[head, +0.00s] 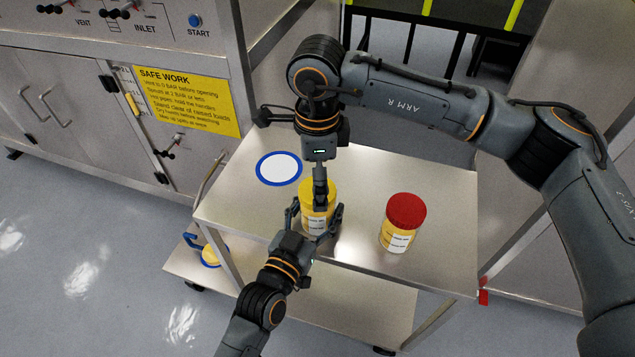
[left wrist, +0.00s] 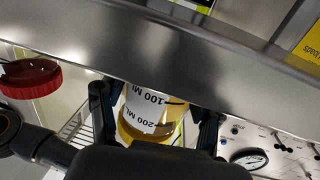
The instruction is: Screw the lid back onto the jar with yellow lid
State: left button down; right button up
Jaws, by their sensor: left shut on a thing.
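The jar with yellow lid (head: 328,197) stands upright on the metal table. It has a pale label and yellow at its top; the arm above partly covers the lid, so I cannot tell how it is seated. My left gripper (head: 318,214) is shut around the jar's body from the front. In the left wrist view the jar (left wrist: 150,103) sits between the two fingers, with 100 ML and 200 ML marks showing. My right gripper (head: 320,184) points straight down at the jar's top, fingers seen edge-on, so its opening cannot be told.
A jar with red lid (head: 399,236) stands to the right on the table. A blue-rimmed white disc (head: 279,169) lies at the back left. A yellow and blue object (head: 211,255) is on the lower shelf (head: 375,306). The table's right part (head: 450,245) is clear. A cabinet stands at the left.

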notch_tip(320, 180, up, 10)
dwell(0.3)
jog(key=shift+r, duration=0.1)
pick_arm(q)
jog(key=shift+c, duration=1)
grip_release()
jog(key=shift+s, duration=0.1)
jog(key=v, duration=1.2)
